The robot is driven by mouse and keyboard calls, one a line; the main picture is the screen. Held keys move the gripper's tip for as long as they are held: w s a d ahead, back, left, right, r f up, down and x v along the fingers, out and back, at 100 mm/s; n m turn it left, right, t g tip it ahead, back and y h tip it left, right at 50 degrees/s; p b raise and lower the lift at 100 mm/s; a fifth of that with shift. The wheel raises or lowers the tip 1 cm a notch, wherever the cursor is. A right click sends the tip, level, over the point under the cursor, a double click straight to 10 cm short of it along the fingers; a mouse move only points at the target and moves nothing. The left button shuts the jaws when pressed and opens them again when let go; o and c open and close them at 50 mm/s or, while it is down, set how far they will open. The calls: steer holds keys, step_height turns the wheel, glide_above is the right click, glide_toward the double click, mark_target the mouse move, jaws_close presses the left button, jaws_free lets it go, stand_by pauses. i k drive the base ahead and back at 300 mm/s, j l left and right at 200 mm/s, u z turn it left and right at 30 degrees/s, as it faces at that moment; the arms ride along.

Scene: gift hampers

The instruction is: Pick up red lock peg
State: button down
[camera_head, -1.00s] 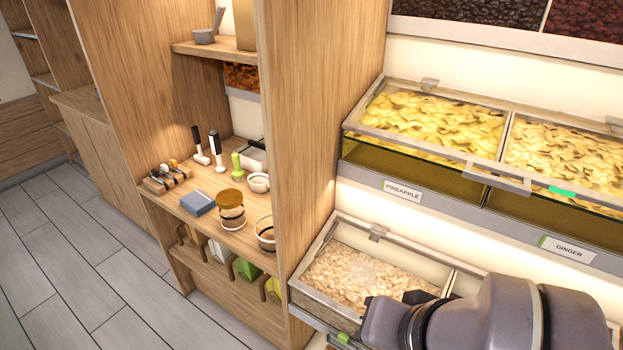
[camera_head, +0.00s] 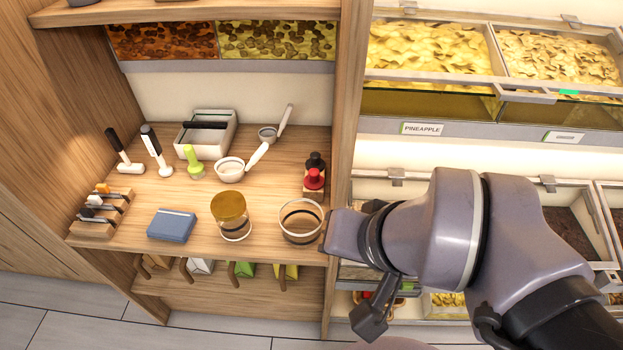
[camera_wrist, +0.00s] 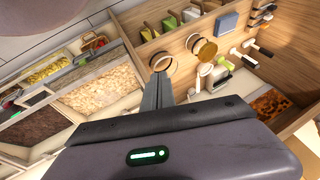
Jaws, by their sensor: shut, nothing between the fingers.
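The red lock peg (camera_head: 314,179) stands upright at the right end of the wooden counter, close to the partition. A black knob (camera_head: 315,160) shows just behind it. My gripper (camera_head: 368,322) is below and to the right of the peg, in front of the partition, and well apart from it. In the wrist view my gripper (camera_wrist: 157,88) is shut with its fingers together and empty. I cannot make out the red peg in the wrist view.
A glass jar (camera_head: 301,222) stands just in front of the peg and an amber-lidded jar (camera_head: 231,215) stands left of it. The wooden partition (camera_head: 348,100) rises on the right.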

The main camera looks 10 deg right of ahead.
mark_target(313, 181)
steer(key=i+j, duration=0.25)
steer(key=j, duration=0.15)
steer(key=i+j, duration=0.55)
steer(key=j, duration=0.3)
steer(key=z, duration=0.05)
